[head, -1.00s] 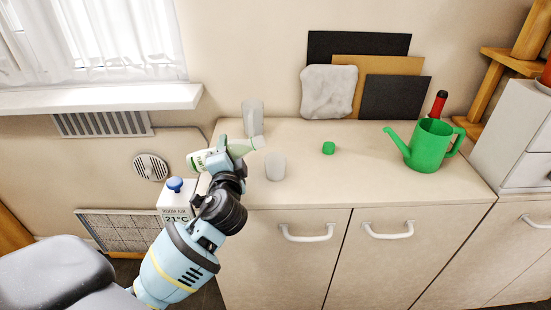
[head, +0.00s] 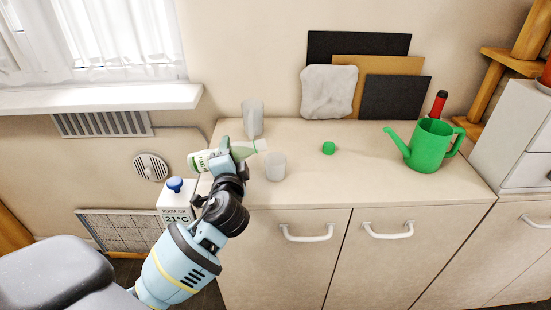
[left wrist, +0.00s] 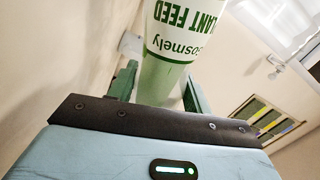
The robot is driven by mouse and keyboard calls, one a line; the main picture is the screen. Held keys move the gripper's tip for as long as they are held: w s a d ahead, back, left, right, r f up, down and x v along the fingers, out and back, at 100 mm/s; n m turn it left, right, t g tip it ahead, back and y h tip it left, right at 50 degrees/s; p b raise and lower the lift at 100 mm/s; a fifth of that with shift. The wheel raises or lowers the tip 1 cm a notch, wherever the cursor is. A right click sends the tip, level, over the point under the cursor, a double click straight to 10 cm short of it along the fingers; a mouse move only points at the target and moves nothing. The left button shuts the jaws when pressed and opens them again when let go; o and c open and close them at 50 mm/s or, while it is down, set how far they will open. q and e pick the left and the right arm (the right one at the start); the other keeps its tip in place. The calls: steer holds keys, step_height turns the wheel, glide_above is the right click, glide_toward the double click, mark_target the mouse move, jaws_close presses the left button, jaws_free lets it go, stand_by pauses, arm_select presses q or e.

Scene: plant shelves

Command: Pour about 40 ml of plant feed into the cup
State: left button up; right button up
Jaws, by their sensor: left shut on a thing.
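My left gripper (head: 226,152) is shut on the plant feed bottle (head: 201,160), a white and green bottle lying almost on its side, its neck pointing right and slightly up. Its mouth is above and just left of the rim of the small translucent cup (head: 275,168) on the cabinet top. I see no stream of liquid, and cannot tell the cup's contents. In the left wrist view the bottle (left wrist: 180,50) sits between the fingers, its "PLANT FEED" label upside down. A green cap (head: 329,148) lies on the cabinet top. My right gripper is out of view.
A taller clear container (head: 252,118) stands behind the bottle. Boards (head: 395,97) lean on the wall.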

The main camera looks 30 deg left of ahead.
mark_target(236, 143)
arm_select(q)
steer(key=shift+w+d+f+m, duration=0.2)
steer(key=shift+f+m, duration=0.15)
steer(key=shift+m, duration=0.15)
stand_by(1.3)
steer(key=shift+s+r, duration=0.1)
steer(key=shift+r, duration=0.05)
stand_by(1.7)
